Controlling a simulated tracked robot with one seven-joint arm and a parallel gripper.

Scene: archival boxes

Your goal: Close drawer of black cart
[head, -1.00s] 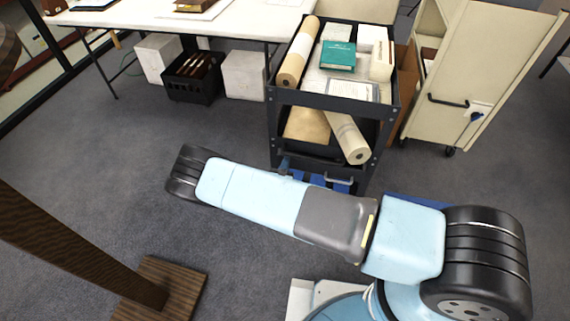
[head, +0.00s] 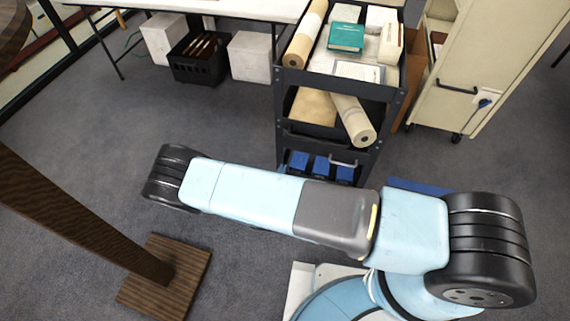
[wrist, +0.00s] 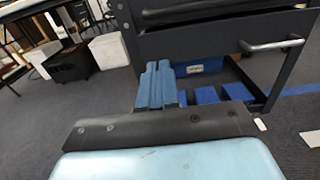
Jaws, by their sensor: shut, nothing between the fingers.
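The black cart (head: 282,102) stands upright beyond my arm in the head view. Its drawer (head: 312,142) has a dark front with a metal bar handle (head: 345,163), below the middle shelf. In the wrist view the drawer front (wrist: 205,42) and its handle (wrist: 272,46) fill the upper right. I cannot tell how far the drawer stands out. My gripper (wrist: 157,88) has blue fingers, shut and empty. They appear low, below the left part of the drawer front, with no clear contact. In the head view my gripper is hidden.
Blue boxes (head: 320,165) sit on the cart's bottom shelf. Paper rolls (head: 354,122) and books (head: 346,37) lie above. A cream cart (head: 466,75) stands at right. A wooden post base (head: 168,275) is at left.

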